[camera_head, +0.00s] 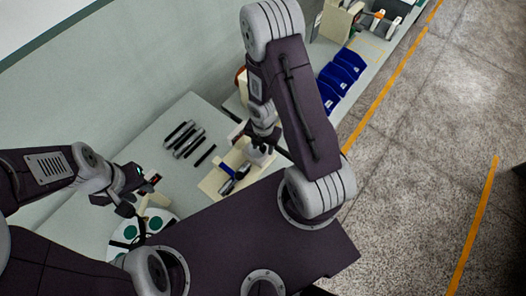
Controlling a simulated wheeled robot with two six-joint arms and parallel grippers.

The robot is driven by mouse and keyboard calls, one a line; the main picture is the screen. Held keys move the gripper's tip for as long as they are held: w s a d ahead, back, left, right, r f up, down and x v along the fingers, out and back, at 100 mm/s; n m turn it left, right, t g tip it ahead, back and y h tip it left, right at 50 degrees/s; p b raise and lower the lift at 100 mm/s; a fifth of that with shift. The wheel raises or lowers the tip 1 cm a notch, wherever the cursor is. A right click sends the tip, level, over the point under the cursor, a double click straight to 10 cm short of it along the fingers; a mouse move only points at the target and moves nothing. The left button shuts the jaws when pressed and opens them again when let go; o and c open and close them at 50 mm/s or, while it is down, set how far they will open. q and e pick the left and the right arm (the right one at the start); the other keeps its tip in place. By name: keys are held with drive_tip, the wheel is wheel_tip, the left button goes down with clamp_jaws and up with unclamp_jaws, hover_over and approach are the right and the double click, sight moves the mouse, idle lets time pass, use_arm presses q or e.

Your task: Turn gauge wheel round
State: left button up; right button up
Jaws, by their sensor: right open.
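A white round plate with several green discs (117,246), which looks like the gauge wheel, lies on the light worktop at the lower left, partly covered by my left arm and body. My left gripper (150,197) is above its far edge; its fingers are small and dark, and I cannot tell whether they are open or touch the plate. My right gripper (266,152) is open, over a pale tray (212,184) in the middle of the worktop. A dark and blue part (235,180) lies in that tray, close to the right gripper and apart from the wheel.
Several dark cylinders (184,139) lie on the worktop behind the pale tray. Blue bins (341,75) stand in a row at the upper right. A pale wall bounds the back. The speckled floor with orange lines (478,215) is clear at the right.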

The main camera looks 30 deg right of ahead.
drive_tip(key=shift+s+f, duration=0.2)
drive_tip(key=shift+f, duration=0.15)
drive_tip(key=shift+w, duration=0.2)
drive_tip(key=c, duration=0.9)
clamp_jaws()
use_arm(q)
drive_tip(key=shift+f, duration=0.35)
